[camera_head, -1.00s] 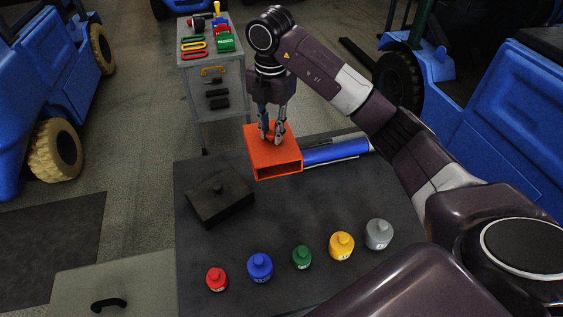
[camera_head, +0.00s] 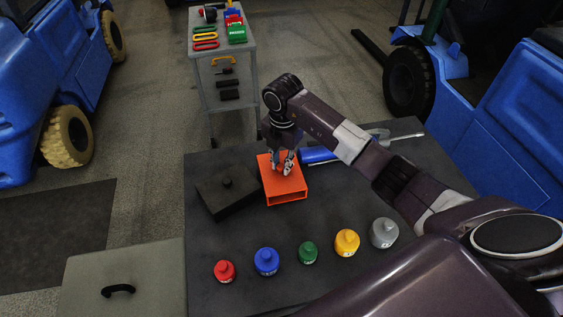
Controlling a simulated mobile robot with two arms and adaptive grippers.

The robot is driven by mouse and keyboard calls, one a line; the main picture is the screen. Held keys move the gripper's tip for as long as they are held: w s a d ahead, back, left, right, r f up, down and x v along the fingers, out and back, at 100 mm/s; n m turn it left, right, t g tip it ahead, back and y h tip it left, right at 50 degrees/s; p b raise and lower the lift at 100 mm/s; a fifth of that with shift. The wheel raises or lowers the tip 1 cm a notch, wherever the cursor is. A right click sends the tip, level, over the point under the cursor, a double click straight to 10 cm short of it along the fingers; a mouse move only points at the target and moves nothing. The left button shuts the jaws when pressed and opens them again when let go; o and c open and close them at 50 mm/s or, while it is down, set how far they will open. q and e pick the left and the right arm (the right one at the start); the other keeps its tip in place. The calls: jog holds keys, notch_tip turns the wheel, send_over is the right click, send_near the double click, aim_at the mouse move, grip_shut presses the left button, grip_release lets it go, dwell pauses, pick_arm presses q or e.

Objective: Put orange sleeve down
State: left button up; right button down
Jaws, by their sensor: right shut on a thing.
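The orange sleeve (camera_head: 285,191) is a flat, box-like piece with an open front end. My left gripper is not in view.
The black block (camera_head: 226,192) lies left of the sleeve, and a blue cylinder (camera_head: 318,155) lies behind it. Red (camera_head: 224,271), blue (camera_head: 266,261), green (camera_head: 308,253), yellow (camera_head: 346,242) and grey (camera_head: 384,233) weights stand in front. The dark table (camera_head: 230,238) is clear between.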

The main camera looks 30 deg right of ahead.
aim_at(282, 167)
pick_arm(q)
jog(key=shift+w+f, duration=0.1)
pick_arm(e)
jog(key=c, duration=2.2)
grip_release()
jog(key=shift+f, duration=0.1)
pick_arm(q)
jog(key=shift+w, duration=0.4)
pick_arm(e)
jog(key=o, duration=0.4)
jog(key=shift+o, duration=0.2)
pick_arm(q)
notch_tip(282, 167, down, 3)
jog(key=b, duration=0.3)
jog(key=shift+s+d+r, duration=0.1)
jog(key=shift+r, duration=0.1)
pick_arm(e)
notch_tip(282, 167, up, 12)
jog(key=shift+s, duration=0.35)
jog(key=shift+a, duration=0.1)
